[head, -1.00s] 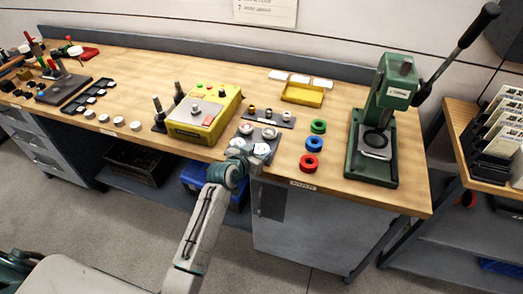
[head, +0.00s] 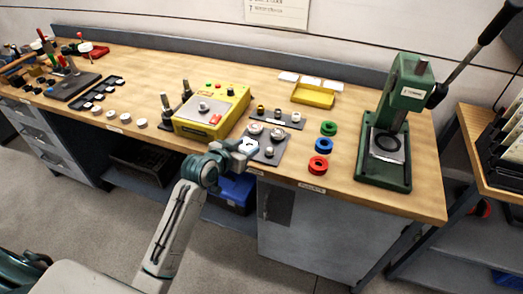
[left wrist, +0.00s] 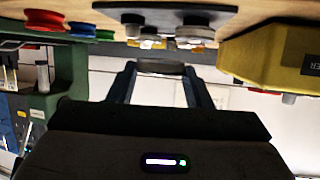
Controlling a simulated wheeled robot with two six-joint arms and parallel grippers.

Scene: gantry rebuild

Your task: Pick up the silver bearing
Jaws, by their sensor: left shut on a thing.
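My left gripper (head: 243,150) is at the front edge of the bench, beside the left side of a dark plate (head: 262,157). In the left wrist view, which is upside down, the two fingers (left wrist: 161,74) are closed on a short, dark grey, ring-like piece (left wrist: 162,67), likely the silver bearing. It is held clear of the bench, and the fingers hide its ends. Several silver round pieces sit on the dark plate, one of them at its front (head: 269,151). My right gripper is not in view.
A yellow machine (head: 208,112) stands left of the plate. Green (head: 328,128), blue (head: 323,145) and red (head: 318,165) rings lie to its right. A green press (head: 390,140) stands farther right. A small strip with parts (head: 290,122) and a yellow tray (head: 313,97) lie behind.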

